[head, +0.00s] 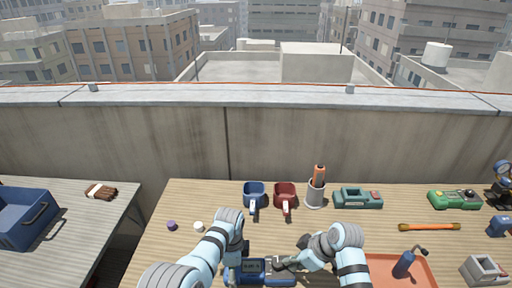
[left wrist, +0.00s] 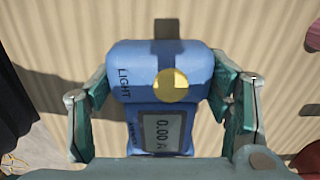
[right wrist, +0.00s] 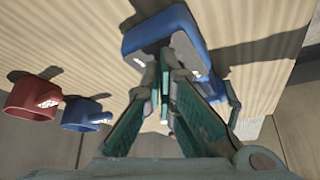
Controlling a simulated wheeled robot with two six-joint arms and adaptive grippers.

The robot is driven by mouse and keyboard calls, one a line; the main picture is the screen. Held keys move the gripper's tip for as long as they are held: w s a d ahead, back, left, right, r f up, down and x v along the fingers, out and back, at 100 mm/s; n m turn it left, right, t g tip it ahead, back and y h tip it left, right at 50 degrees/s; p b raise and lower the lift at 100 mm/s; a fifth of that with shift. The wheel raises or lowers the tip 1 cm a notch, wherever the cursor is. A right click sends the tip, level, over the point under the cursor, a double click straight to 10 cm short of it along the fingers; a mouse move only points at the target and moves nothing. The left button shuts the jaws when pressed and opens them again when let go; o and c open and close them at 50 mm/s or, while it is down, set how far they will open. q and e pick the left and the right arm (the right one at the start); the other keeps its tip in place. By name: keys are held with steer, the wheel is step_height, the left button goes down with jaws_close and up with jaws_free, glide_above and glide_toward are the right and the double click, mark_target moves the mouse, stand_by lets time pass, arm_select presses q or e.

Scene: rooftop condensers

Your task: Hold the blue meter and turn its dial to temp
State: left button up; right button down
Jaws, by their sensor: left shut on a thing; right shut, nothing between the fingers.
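The blue meter (head: 275,282) lies at the front of the wooden table, partly cut off by the lower edge of the head view. My left gripper (head: 238,268) is shut on its sides; in the left wrist view, the fingers flank the meter's blue body (left wrist: 200,62). A round yellow part (left wrist: 171,85), seemingly the dial, sits beside the word LIGHT, and the display (left wrist: 168,132) reads 0.00 A. My right gripper (head: 281,265) is shut and empty at the meter's right part. In the right wrist view its fingertips (right wrist: 165,62) overlap the meter (right wrist: 165,28); contact is unclear.
Teal (head: 350,199) and green (head: 448,200) devices lie farther right. An orange tray (head: 420,278) is right of my right arm. A blue crate (head: 20,218) is on the left table.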

steer(key=shift+f, duration=0.2)
steer(key=shift+a, duration=0.1)
stand_by(0.4)
steer(key=shift+s+a, duration=0.1)
steer(key=shift+s, duration=0.1)
steer(key=shift+s+a, duration=0.15)
steer(key=shift+s, duration=0.2)
steer(key=shift+s+a, duration=0.35)
steer(key=shift+s, duration=0.1)
steer(key=shift+a, duration=0.15)
steer(key=shift+s, duration=0.1)
